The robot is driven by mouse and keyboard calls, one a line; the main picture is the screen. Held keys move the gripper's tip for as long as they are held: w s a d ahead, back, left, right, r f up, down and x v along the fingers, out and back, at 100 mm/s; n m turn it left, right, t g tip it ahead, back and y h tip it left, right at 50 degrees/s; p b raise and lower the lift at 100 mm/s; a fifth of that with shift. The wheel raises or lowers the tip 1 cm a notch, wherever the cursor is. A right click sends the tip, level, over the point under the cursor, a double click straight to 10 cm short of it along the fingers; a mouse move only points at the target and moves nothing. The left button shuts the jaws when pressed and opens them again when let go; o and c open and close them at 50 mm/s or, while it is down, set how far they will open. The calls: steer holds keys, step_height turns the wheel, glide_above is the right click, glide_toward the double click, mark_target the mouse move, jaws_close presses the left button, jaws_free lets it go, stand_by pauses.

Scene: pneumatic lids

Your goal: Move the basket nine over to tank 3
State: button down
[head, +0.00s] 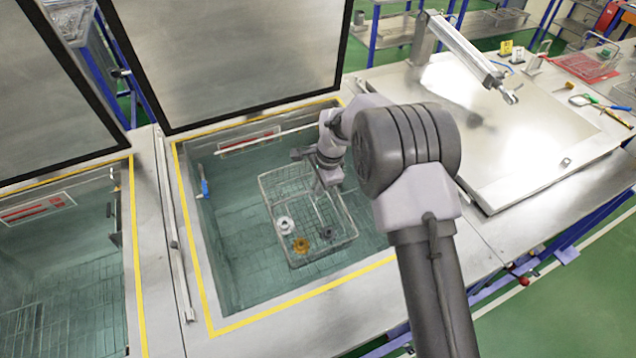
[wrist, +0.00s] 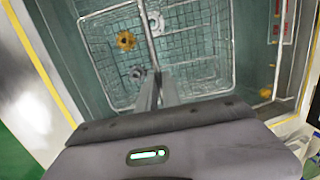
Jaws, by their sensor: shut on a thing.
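A wire basket (head: 325,252) is inside the open middle tank (head: 225,255); I cannot tell whether it rests on the bottom or hangs. It holds a white ring-shaped part (head: 285,225), an orange gear-like part (head: 301,245) and a dark grey part (head: 327,233). My gripper (head: 318,186) reaches down into the tank over the basket's back part. In the wrist view my gripper (wrist: 157,80) is shut on the basket's handle bar (wrist: 149,38), with the basket's rim (wrist: 205,97) around it. No basket or tank number is readable.
The middle tank's lid (head: 230,50) stands raised behind it. The left tank (head: 75,260) is open, its lid (head: 50,90) raised, with a wire rack inside. The right lid (head: 530,130) lies shut, with a pneumatic cylinder (head: 465,48) above it. A red tray (head: 585,65) lies far right.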

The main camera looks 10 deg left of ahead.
steer(key=shift+s+d+f+b+x, duration=0.15)
steer(key=shift+d+b+x, duration=0.2)
steer(key=shift+b+x, duration=1.25)
steer(key=shift+s+d+f+b+x, duration=0.15)
steer(key=shift+d+b+x, duration=0.25)
steer(key=shift+b+x, duration=1.2)
steer(key=shift+s+d+b+x, duration=0.15)
steer(key=shift+d+b+x, duration=0.2)
steer(key=shift+b+x, duration=1.25)
steer(key=shift+x, duration=1.15)
steer(key=shift+s+d+f, duration=0.2)
steer(key=shift+f, duration=0.2)
steer(key=shift+f+b, duration=0.3)
steer(key=shift+b, duration=0.1)
steer(key=shift+s+f, duration=0.1)
steer(key=c, duration=1.6)
jaws_free()
steer(key=shift+o, duration=0.7)
